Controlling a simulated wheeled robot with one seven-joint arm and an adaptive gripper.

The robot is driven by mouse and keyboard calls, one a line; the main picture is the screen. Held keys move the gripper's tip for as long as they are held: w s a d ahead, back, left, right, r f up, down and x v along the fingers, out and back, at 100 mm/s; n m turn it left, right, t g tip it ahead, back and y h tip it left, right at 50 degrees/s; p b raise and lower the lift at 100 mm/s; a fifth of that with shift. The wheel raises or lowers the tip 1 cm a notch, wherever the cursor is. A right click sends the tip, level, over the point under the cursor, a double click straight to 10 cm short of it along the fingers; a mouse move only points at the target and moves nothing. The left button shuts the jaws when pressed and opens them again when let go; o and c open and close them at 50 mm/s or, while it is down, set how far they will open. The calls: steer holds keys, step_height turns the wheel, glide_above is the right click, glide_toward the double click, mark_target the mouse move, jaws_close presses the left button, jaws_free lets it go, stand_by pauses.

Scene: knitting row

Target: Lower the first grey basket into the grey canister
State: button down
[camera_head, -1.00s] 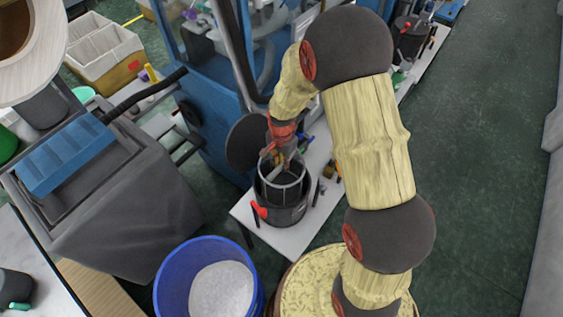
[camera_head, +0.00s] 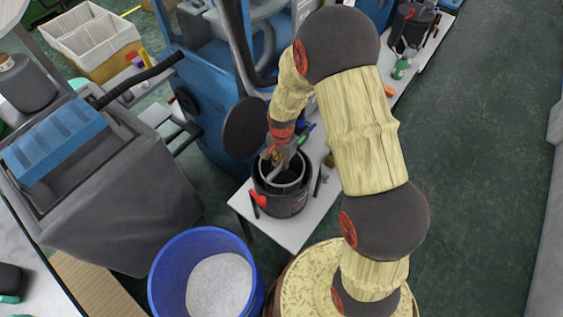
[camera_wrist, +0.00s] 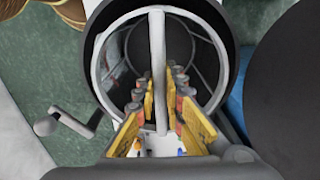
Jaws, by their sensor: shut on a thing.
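The grey basket (camera_head: 284,181) is in the head view, most of it down inside the dark grey canister (camera_head: 282,206), with its pale rim near the canister's mouth. My gripper (camera_head: 279,158) is above the canister, shut on the basket's handle. In the wrist view my gripper (camera_wrist: 160,122) has its yellow fingers on both sides of the light handle bar (camera_wrist: 157,70). The basket's round rim (camera_wrist: 103,60) lies within the dark canister rim (camera_wrist: 88,30). The basket's lower part is hidden by the canister wall.
The canister stands on a narrow white table (camera_head: 240,203). A round black lid (camera_head: 246,128) is beside it, left of my gripper. A blue bin (camera_head: 168,270) with white contents stands at the front. A blue machine (camera_head: 205,100) stands behind. Green floor at right is clear.

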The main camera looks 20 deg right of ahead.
steer(key=shift+f+b, duration=1.55)
steer(key=shift+f, duration=1.1)
steer(key=c, duration=1.8)
jaws_free()
steer(key=shift+o, duration=0.2)
steer(key=o, duration=0.5)
steer(key=shift+o, duration=0.2)
steer(key=shift+r, duration=0.1)
